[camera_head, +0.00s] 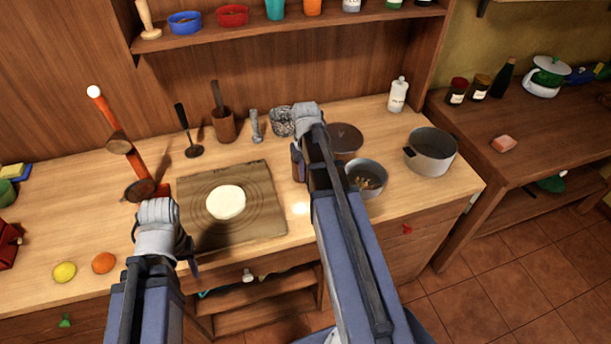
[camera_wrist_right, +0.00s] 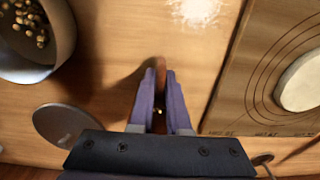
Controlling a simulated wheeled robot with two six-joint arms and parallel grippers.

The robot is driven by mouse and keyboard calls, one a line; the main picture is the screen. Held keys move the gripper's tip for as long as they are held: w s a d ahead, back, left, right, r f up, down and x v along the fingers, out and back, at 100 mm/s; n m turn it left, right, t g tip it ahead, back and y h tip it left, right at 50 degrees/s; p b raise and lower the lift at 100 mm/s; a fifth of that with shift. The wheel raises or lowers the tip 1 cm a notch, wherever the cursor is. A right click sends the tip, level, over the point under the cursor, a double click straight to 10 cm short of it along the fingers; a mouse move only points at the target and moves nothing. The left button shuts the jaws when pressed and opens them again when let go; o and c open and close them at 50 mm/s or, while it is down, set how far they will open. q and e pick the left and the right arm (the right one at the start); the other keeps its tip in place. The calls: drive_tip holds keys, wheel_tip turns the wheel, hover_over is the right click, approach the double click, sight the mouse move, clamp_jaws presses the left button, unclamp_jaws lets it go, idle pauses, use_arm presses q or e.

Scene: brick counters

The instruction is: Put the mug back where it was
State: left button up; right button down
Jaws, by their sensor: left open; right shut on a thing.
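My right gripper (camera_head: 298,162) is over the counter, to the right of the pastry board. In the right wrist view the gripper (camera_wrist_right: 161,82) is shut on a narrow reddish-brown thing (camera_wrist_right: 162,92) with a small gold spot. Its fingers cover most of it, and I cannot tell whether it is part of a mug. My left gripper (camera_head: 187,250) is open, low at the board's front left corner; its fingertips are mostly hidden. A teal cup (camera_head: 275,9) and an orange cup (camera_head: 312,6) stand on the upper shelf.
The board (camera_head: 262,185) holds pale dough (camera_head: 226,202). A bowl of nuts (camera_head: 377,179) and a grey pot (camera_head: 431,152) stand on the right. A brown utensil holder (camera_head: 224,125) is behind the board. A lemon (camera_head: 64,272) and an orange (camera_head: 104,263) lie front left.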

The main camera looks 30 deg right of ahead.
drive_tip(key=shift+f, duration=0.1)
drive_tip(key=c, duration=0.9)
unclamp_jaws()
wheel_tip(320, 180, up, 12)
drive_tip(key=p, duration=1.2)
drive_tip(key=shift+r, duration=0.2)
